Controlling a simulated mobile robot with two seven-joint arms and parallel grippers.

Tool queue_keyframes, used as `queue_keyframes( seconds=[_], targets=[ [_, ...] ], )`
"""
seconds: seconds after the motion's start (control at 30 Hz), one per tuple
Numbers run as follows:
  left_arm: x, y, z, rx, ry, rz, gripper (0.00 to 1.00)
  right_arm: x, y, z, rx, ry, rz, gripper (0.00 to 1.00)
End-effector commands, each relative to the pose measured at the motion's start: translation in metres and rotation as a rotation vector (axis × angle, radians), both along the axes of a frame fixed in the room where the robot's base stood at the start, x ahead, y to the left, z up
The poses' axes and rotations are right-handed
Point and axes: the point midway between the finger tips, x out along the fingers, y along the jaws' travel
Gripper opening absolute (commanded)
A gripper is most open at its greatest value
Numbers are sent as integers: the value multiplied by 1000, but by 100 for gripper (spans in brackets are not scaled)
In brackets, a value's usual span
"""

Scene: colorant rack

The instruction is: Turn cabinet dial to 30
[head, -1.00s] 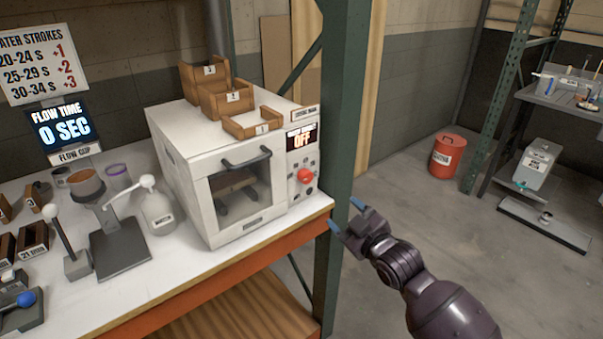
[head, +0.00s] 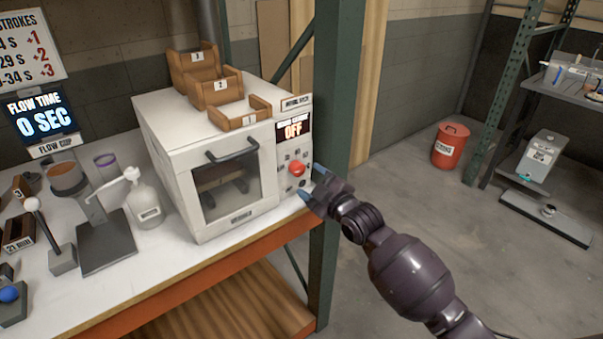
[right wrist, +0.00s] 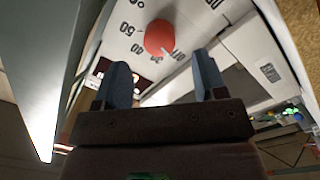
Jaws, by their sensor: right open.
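The white cabinet (head: 185,165) stands on the bench with its glass door shut. Its red dial (head: 296,168) sits on the right-hand control panel, below a small display that reads OFF. In the right wrist view the dial (right wrist: 159,38) is a round red knob with a pale pointer mark toward OFF, with numbers such as 50, 40 and 30 around it. My right gripper (head: 311,184) is open and empty, close to the right of the dial. In the right wrist view its two blue fingertips (right wrist: 164,75) are apart, short of the dial. My left gripper is not in view.
A green post (head: 333,130) rises just right of the cabinet, behind my right gripper. Wooden bins (head: 240,113) sit on the cabinet. A red can (head: 450,146) is on the floor.

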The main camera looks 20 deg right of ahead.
Motion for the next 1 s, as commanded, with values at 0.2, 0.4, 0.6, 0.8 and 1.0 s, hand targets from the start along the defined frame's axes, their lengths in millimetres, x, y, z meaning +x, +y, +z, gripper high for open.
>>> queue_keyframes(
  seconds=[0.2,0.4,0.6,0.8,1.0],
  targets=[
    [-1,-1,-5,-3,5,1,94,31,10,-1,1,0,0,65],
    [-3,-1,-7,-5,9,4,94,44,14,-1,0,1,-1,65],
    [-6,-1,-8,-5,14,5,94,46,14,0,0,1,-1,65],
    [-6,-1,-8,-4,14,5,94,46,14,0,0,1,-1,54],
    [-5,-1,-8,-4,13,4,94,46,14,0,0,1,-1,24]
  ],
)
